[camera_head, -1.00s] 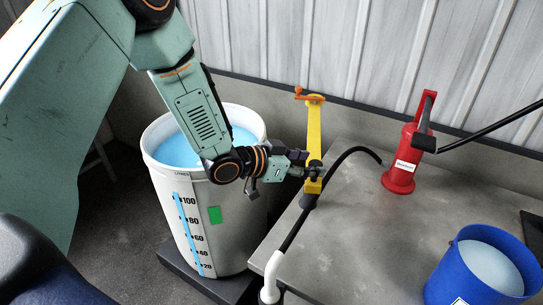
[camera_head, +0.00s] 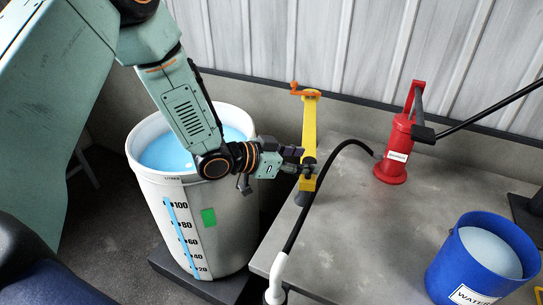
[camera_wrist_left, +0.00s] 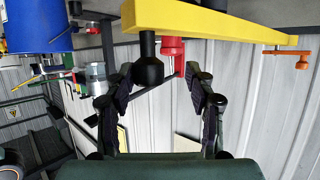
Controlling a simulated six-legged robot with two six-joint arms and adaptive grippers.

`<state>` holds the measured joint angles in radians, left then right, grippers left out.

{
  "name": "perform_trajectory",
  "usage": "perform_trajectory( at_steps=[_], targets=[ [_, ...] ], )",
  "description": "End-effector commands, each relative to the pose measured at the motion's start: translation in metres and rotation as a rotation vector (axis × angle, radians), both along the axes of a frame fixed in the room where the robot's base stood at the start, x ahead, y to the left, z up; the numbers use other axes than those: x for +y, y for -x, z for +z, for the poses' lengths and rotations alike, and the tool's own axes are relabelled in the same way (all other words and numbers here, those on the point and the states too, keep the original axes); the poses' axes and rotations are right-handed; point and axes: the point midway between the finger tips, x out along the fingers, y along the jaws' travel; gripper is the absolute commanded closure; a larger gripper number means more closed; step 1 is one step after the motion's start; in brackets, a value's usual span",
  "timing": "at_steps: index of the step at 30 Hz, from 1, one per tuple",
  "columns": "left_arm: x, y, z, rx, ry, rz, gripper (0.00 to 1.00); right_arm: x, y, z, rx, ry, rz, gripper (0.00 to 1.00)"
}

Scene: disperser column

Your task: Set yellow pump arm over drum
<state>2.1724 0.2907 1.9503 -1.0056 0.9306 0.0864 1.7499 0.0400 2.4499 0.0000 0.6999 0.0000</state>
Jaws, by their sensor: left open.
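The yellow pump arm (camera_head: 309,130) runs along the left edge of the grey table, beside the drum and not over it. An orange piece (camera_head: 303,91) sits at its far end. The white drum (camera_head: 165,190) holds blue liquid and has a litre scale. My left gripper (camera_head: 303,162) is at the near part of the yellow arm. In the left wrist view the yellow arm (camera_wrist_left: 215,22) crosses the top, and a black knob (camera_wrist_left: 150,70) below it lies between the open fingers (camera_wrist_left: 160,82). I cannot tell whether they touch it. My right gripper is not in view.
A red pump (camera_head: 392,155) with a black-gripped handle stands on the table (camera_head: 350,230). A blue water bucket (camera_head: 480,260) is at the front right. A black hose (camera_head: 320,185) bends over the table to a white pipe. A ribbed wall closes the back.

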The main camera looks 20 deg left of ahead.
Motion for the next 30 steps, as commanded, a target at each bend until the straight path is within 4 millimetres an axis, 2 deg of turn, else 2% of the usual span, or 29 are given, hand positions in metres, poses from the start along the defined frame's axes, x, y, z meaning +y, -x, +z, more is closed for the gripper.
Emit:
perform_trajectory(
  at_steps=[18,30],
  targets=[
    [0.04,0.046,0.027,0.001,0.002,0.007,0.46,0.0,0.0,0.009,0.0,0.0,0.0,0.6],
    [0.047,0.055,0.03,0.0,0.0,0.0,0.46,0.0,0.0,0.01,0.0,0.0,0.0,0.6]
  ],
)
